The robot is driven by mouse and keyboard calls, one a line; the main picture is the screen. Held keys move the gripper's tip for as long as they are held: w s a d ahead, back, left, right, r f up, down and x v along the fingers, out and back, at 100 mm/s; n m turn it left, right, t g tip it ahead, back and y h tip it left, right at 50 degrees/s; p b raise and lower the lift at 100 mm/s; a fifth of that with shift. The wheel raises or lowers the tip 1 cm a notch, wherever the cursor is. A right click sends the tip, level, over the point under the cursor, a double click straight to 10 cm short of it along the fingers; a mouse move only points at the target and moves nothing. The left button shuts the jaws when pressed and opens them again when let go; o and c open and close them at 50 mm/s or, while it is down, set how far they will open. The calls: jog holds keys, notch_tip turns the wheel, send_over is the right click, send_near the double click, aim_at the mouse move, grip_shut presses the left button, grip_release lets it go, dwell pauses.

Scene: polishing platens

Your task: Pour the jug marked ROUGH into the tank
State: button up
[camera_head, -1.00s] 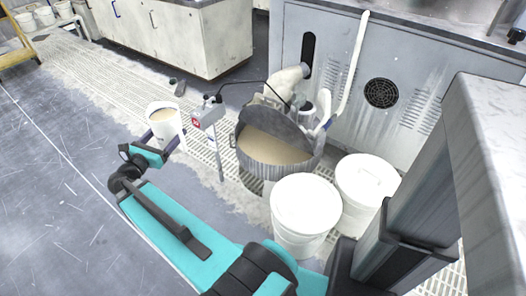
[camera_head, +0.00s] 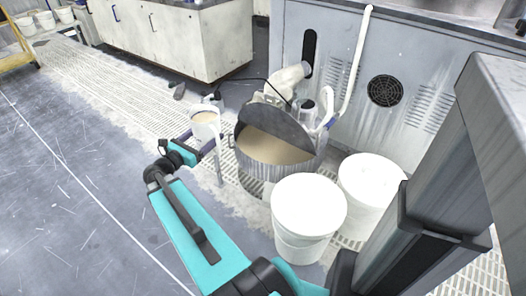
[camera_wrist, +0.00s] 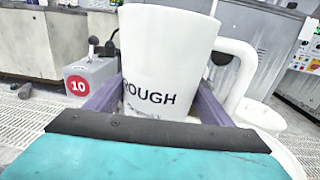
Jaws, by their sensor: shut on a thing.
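The white jug (camera_wrist: 160,60) fills the middle of the wrist view, with ROUGH printed in dark letters and its handle on the right. My gripper (camera_wrist: 155,105) is shut on it, one purple finger on each side. In the head view the jug (camera_head: 206,130) is upright, with tan liquid near its rim, just left of the tank. My gripper (camera_head: 203,146) holds it there from the near side. The tank (camera_head: 255,160) is a round grey vessel holding tan liquid, its dark lid half covering the far side of the opening.
Two white lidded buckets (camera_head: 308,205) (camera_head: 368,185) stand right of the tank. A grey cabinet (camera_head: 420,60) is behind it. Open floor (camera_head: 70,190) lies to the left.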

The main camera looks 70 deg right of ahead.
jog(key=s+d+f+m+g+y+b, duration=0.1)
jog(key=s+d+f+g+b, duration=0.1)
jog(key=s+d+f+b, duration=0.2)
jog(key=s+d+f+m+g+b, duration=0.2)
jog(key=s+d+f+b, duration=0.2)
jog(key=s, duration=0.6)
jog(key=s+d+f+m+g+y+b, duration=0.1)
jog(key=s+d+f+g+b, duration=0.1)
jog(key=s+d+f+b, duration=0.2)
jog(key=s+f+b, duration=0.1)
jog(key=s+f, duration=0.2)
jog(key=shift+s+y, duration=0.3)
jog(key=shift+s, duration=0.05)
jog(key=shift+d, duration=0.1)
jog(key=f+n+p, duration=0.1)
jog(key=p, duration=0.1)
jog(key=f+n+y+p, duration=0.1)
jog(key=n+p, duration=0.1)
jog(key=shift+w+d+f, duration=0.2)
jog(key=shift+d+f, duration=0.1)
jog(key=shift+f, duration=0.05)
jog(key=shift+w+d+r+n+y+p, duration=0.1)
jog(key=shift+w+d+n+y+p, duration=0.15)
jog(key=shift+d+n+y+p, duration=0.7)
jog(key=shift+w+a+n+h+p, duration=0.1)
jog(key=shift+w+a+n+p, duration=0.3)
jog(key=shift+p, duration=1.15)
